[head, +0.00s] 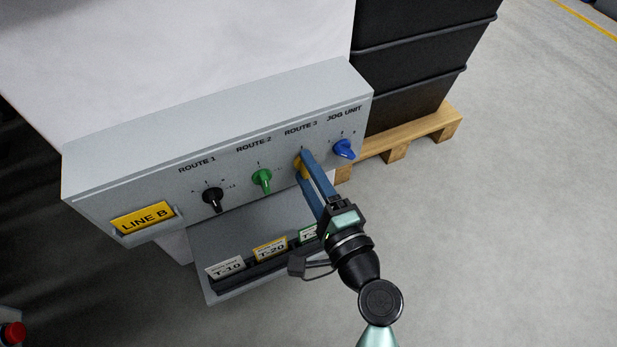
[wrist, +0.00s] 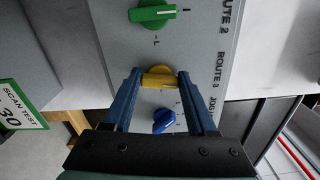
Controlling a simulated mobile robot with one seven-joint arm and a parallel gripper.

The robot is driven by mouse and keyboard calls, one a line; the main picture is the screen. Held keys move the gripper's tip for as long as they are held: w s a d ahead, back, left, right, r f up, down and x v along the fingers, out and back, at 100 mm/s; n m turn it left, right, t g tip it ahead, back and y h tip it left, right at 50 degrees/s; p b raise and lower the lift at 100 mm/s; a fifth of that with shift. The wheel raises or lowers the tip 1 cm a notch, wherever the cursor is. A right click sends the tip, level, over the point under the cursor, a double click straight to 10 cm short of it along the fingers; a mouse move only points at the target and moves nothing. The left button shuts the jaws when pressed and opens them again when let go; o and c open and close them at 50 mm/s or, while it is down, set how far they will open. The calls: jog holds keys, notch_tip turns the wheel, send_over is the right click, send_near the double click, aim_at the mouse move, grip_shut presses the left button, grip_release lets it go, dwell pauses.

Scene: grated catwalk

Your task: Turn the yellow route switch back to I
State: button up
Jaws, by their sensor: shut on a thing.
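The yellow route switch (head: 298,166) sits under the ROUTE 3 label on the grey control panel (head: 130,160), between a green knob and a blue knob. My gripper (head: 304,164) reaches it from the front, and its blue fingers hide part of the knob in the head view. In the wrist view the yellow switch (wrist: 158,77) lies between the two fingertips (wrist: 159,74), which are shut on it. Its handle runs from one fingertip to the other. The mark it points to cannot be read.
The green ROUTE 2 knob (head: 262,180) and blue JOG UNIT knob (head: 344,149) stand close on either side. A black ROUTE 1 knob (head: 213,198) is further left. A shelf with tags (head: 270,247) juts out below. Black crates (head: 410,60) stand on a pallet (head: 430,132) behind.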

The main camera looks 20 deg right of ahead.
jog(key=shift+f+n+b, duration=0.1)
jog(key=shift+n+b, duration=0.4)
jog(key=shift+n, duration=0.4)
jog(key=o, duration=1.4)
jog(key=shift+c, duration=0.2)
jog(key=s+p, duration=0.2)
jog(key=s, duration=1.1)
jog(key=shift+d, duration=0.25)
